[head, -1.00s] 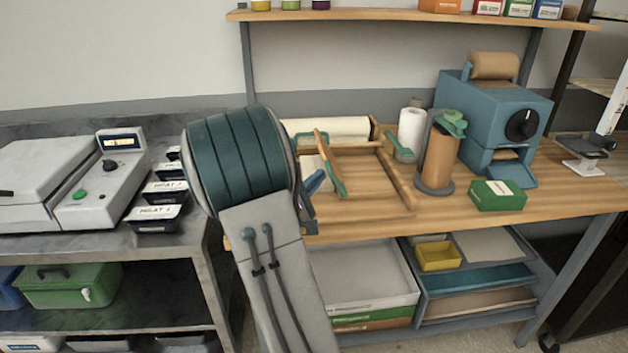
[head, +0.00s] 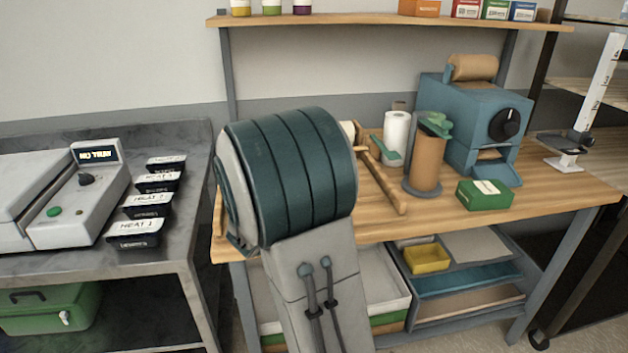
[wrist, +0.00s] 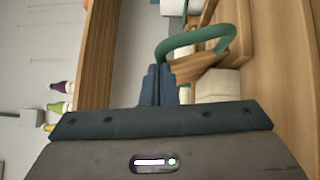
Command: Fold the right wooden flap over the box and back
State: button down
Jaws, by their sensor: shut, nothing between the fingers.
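My gripper (wrist: 157,72) is shut and empty in the wrist view. Its fingertips are close to the green looped handle (wrist: 207,40) of a wooden flap (wrist: 193,70). I cannot tell whether they touch it. A pale block-like thing (wrist: 218,84), possibly the box, shows just beyond the flap.
On the bench (head: 440,225) stand a white roll (head: 396,136), a brown roll on a stand (head: 426,160), a green box (head: 484,195) and a blue machine (head: 468,120). A shelf (head: 400,19) runs above. Black-rimmed meat trays (head: 150,204) sit on the left counter.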

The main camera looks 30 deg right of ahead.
jog(key=w+a+b+v, duration=0.1)
jog(key=w+b+v, duration=0.1)
jog(key=v, duration=1.1)
jog(key=shift+w+f+b, duration=0.2)
jog(key=shift+w+b, duration=0.15)
jog(key=shift+b, duration=0.1)
